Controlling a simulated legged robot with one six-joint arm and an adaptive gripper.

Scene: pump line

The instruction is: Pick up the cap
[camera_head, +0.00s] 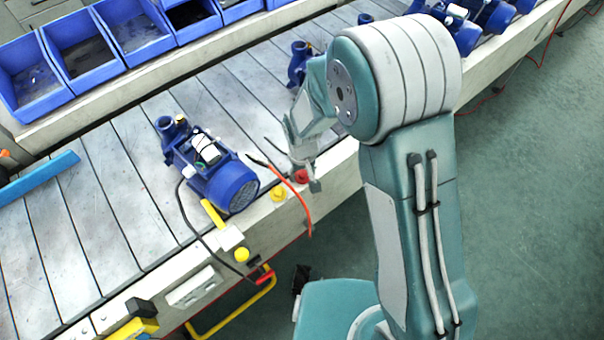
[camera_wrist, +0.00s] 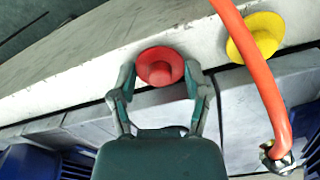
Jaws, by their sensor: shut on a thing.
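A round red cap (camera_wrist: 160,66) with a wide rim sits at the pale edge of the conveyor, between the two fingertips of my gripper (camera_wrist: 160,76) in the wrist view. My gripper is shut on it, one finger on each side. In the head view my gripper (camera_head: 306,181) is at the conveyor's near edge, and the red cap (camera_head: 301,176) shows there partly covered by it. I cannot tell whether the cap touches the edge surface or is just clear of it.
A similar yellow piece (camera_wrist: 255,37) is beside the red cap, with an orange-red cable (camera_wrist: 252,68) passing close by. A blue pump (camera_head: 228,186) stands on the conveyor (camera_head: 95,225) left of my gripper. Blue bins (camera_head: 78,50) line the far side.

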